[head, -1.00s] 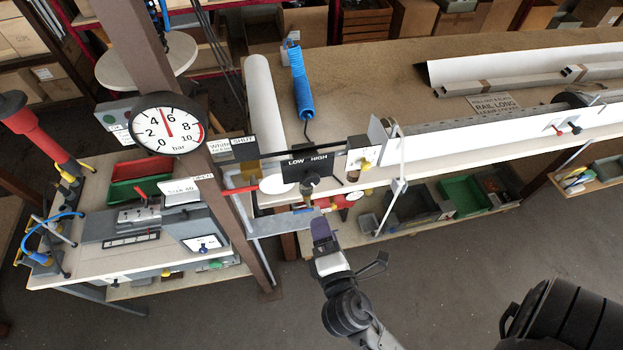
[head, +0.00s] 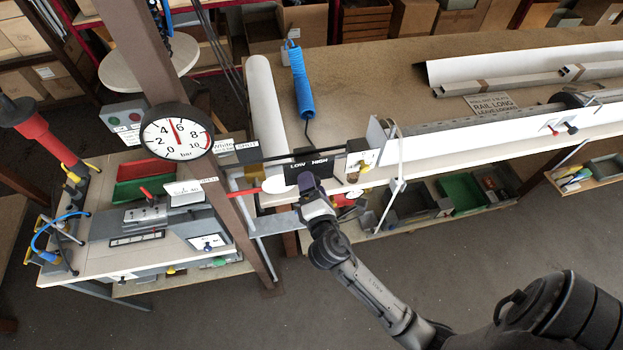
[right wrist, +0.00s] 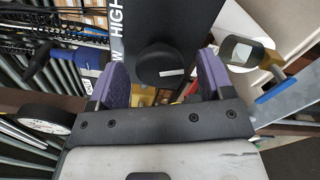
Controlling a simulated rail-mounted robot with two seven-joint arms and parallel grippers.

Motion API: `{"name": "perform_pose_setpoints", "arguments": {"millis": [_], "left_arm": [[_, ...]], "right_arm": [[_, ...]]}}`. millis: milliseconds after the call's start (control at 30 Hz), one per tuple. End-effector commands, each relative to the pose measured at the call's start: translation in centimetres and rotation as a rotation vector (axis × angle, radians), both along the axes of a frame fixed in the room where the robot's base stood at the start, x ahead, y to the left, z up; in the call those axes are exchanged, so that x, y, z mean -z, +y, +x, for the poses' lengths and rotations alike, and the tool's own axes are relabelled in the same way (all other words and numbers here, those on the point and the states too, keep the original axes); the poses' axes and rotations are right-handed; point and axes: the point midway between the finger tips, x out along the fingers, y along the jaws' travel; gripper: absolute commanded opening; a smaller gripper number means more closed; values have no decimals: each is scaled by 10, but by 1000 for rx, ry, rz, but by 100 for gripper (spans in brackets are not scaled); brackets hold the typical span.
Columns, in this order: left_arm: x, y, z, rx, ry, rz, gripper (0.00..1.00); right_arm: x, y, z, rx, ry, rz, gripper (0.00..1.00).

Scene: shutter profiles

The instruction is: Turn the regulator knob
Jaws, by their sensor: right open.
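The regulator's black plate marked LOW and HIGH (head: 318,163) stands at the front edge of the long bench, left of the middle. My right gripper (head: 308,184) is in front of it and hides the knob in the head view. In the right wrist view the round black knob (right wrist: 160,65) with a white mark sits between the purple-padded fingers of my open right gripper (right wrist: 160,82). I see a gap on each side of it. The round pressure gauge (head: 190,145) in bar has its red needle between 4 and 6. My left gripper is not in view.
A brown post (head: 151,70) stands left of the regulator, with a red lever (head: 243,191) beside it. A blue coiled hose (head: 302,85) rises behind. A white rail (head: 470,140) runs along the bench to the right. The floor in front is clear.

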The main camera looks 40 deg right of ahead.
Motion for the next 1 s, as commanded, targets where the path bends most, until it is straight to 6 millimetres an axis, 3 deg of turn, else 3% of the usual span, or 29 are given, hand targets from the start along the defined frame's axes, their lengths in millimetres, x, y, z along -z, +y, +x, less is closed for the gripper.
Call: {"name": "perform_pose_setpoints", "arguments": {"millis": [200,533,1000], "left_arm": [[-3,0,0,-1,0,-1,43],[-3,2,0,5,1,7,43],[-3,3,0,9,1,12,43]], "right_arm": [[0,-7,11,1,1,-2,74],[0,-8,12,1,0,0,74],[0,-7,12,1,0,0,30]]}}
